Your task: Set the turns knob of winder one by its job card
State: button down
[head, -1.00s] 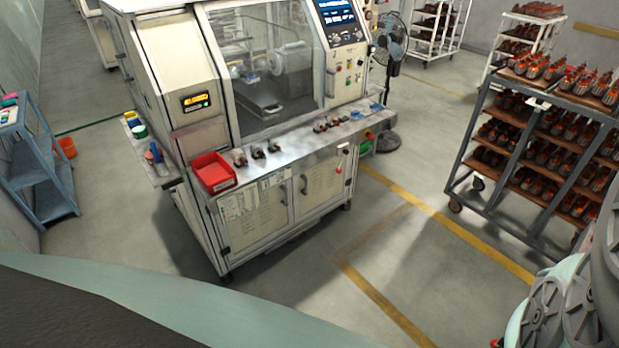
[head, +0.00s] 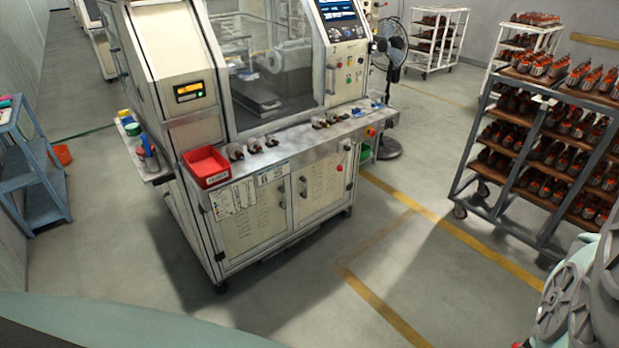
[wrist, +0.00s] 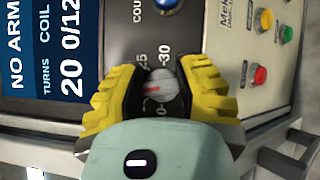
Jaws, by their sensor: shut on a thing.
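In the wrist view my gripper (wrist: 162,80) has its yellow fingers shut on the turns knob (wrist: 160,92), a round grey knob with a red mark pointing left in the picture. Dial figures 25 and 30 show above it; others are partly hidden by the fingers. The screen (wrist: 45,50) beside it reads TURNS 20 and COIL 0/12. In the head view the winder (head: 165,50) stands at centre left, with its control panel (head: 345,50) at the upper right. Papers (head: 233,198) hang on its cabinet door, too small to read. My gripper is outside the head view.
Green, red and yellow buttons (wrist: 260,76) sit right of the knob. A red bin (head: 205,167) and small parts lie on the winder's front ledge. A fan (head: 390,45) and a loaded rack (head: 480,150) stand to the right. Open floor lies between.

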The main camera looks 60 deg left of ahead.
jog(key=shift+f+m+y+b, duration=0.1)
jog(key=shift+m+y+b, duration=0.4)
jog(key=shift+m+b, duration=0.35)
jog(key=c, duration=0.6)
grip_release()
jog(key=v, duration=1.2)
jog(key=shift+d, duration=0.1)
